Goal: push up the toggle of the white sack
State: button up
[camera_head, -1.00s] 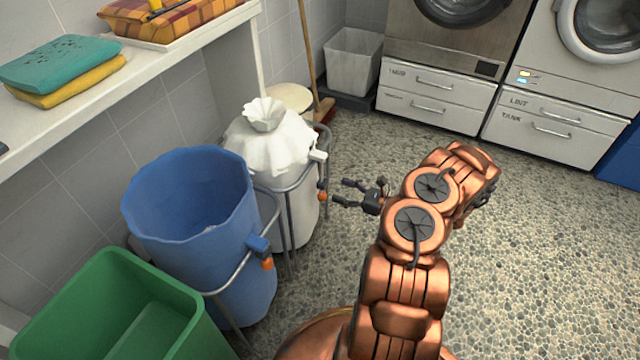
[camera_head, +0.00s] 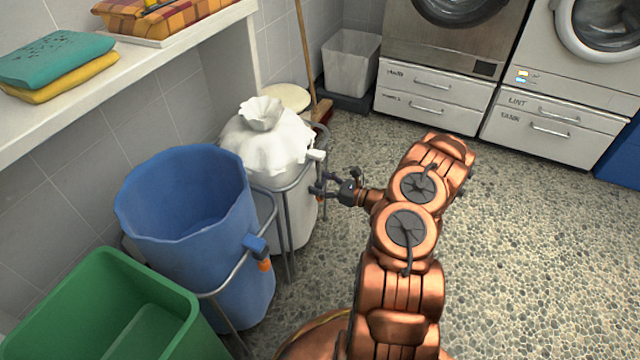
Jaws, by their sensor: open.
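The white sack (camera_head: 265,140) hangs in a metal frame, its top gathered and closed. A white block (camera_head: 317,155) is on the right side of its rim. The sack's orange toggle lies below this block, largely hidden behind my gripper, with only a small bit of orange showing by the lower finger. My gripper (camera_head: 319,184) comes in from the right with its fingers apart, pointing left. Its fingertips are at the toggle in the picture; I cannot tell whether they touch it. Nothing is seen held between the fingers.
An open blue sack (camera_head: 190,230) stands in front of the white one, with its own blue block and orange toggle (camera_head: 264,265). A green bin (camera_head: 60,315) is at bottom left. A broom (camera_head: 306,50) and washing machines (camera_head: 560,80) stand behind. Floor to the right is clear.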

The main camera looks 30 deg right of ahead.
jog(key=shift+c, duration=0.3)
grip_shut()
dwell(0.3)
